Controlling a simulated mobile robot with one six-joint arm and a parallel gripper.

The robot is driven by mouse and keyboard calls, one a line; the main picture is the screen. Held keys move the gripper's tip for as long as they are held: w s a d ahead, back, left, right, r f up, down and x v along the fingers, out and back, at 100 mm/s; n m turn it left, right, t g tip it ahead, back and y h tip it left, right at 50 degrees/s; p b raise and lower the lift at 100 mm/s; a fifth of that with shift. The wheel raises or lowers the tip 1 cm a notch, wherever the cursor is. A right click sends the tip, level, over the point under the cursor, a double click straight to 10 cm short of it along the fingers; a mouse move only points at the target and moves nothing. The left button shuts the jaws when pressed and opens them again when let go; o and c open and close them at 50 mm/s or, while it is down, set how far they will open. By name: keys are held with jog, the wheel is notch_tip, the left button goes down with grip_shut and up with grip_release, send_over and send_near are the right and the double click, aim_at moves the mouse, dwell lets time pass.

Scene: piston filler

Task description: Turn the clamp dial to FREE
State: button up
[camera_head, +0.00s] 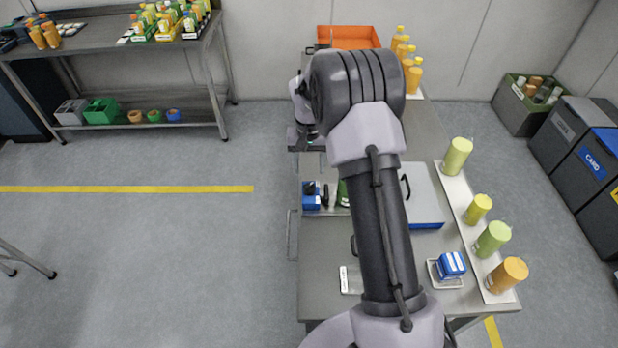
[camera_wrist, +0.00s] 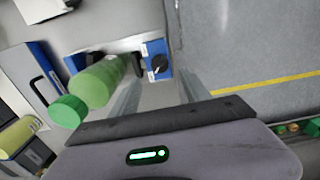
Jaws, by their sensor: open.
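The clamp dial (camera_wrist: 159,63) is a black knob on a blue block with small white labels, at the top middle of the wrist view. The labels are too small to read, so I cannot tell its setting. In the head view the blue block (camera_head: 311,202) sits at the bench's left edge. My gripper (camera_wrist: 158,84) is open, its two grey fingers pointing toward the block with nothing seen between them. It appears apart from the dial. In the head view my gripper (camera_head: 305,138) is small and partly hidden by my arm, beyond the block at the bench's left edge.
A green bottle (camera_wrist: 100,82) stands close beside the dial block, left in the wrist view. A dark handle (camera_wrist: 138,64) lies between them. A blue-edged panel (camera_head: 427,225) and several bottles (camera_head: 492,238) occupy the bench's right side. Floor left of the bench (camera_head: 200,250) is clear.

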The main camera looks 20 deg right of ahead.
notch_tip(320, 180, up, 9)
jog(key=p, duration=0.1)
dwell(0.3)
jog(key=s+a+r+t+b, duration=0.2)
jog(key=s+a+r+b, duration=0.25)
jog(key=s, duration=0.35)
jog(key=s+a+r+t+b, duration=0.1)
jog(key=s+a+r+b, duration=0.2)
jog(key=s+a+r, duration=0.4)
jog(key=s+a+f+t+y+b, duration=0.1)
jog(key=s+f+b, duration=0.1)
jog(key=s, duration=0.6)
jog(key=s+a+f+t+y+b, duration=0.1)
jog(key=s+f, duration=0.3)
jog(key=s, duration=0.4)
jog(key=shift+a+f+t+b, duration=0.4)
jog(key=shift+a+b, duration=0.4)
